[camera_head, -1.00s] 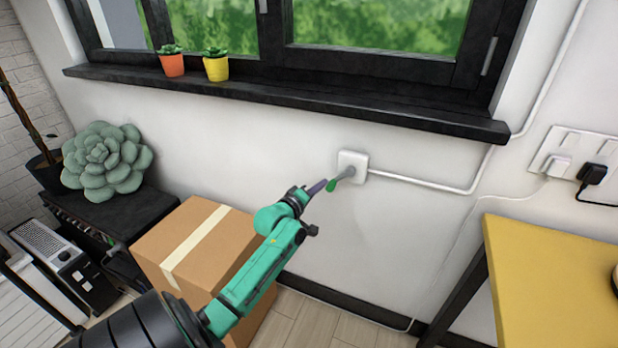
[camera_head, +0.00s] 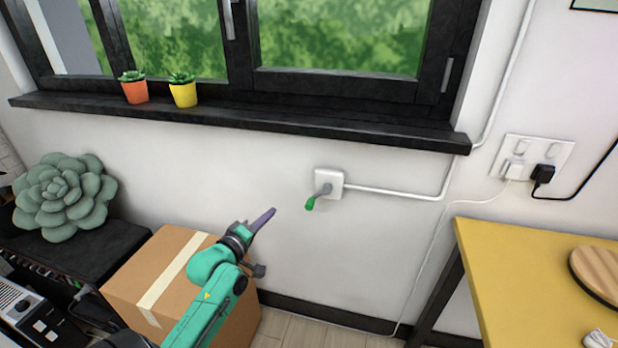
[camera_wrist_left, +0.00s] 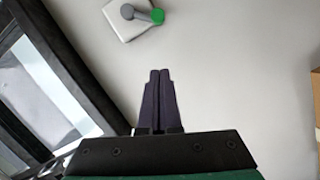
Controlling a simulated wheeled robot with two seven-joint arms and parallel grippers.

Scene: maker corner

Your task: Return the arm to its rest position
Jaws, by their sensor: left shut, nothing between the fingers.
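My left arm reaches in from the bottom left in the head view. Its gripper (camera_head: 262,220) is shut and empty, in front of the white wall. In the left wrist view the two dark fingers (camera_wrist_left: 158,78) lie together with nothing between them. A white wall box (camera_head: 329,183) with a grey lever and a green tip (camera_head: 310,203) is up and to the right of the fingertips, apart from them. In the left wrist view the wall box (camera_wrist_left: 121,22) is beyond the fingertips. My right gripper is not in view.
A taped cardboard box (camera_head: 150,275) stands below and behind my left arm. A black windowsill (camera_head: 300,125) with two potted succulents runs above. A yellow table (camera_head: 520,270) stands at right, with a wooden board (camera_head: 600,275). A large succulent (camera_head: 65,195) sits at left.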

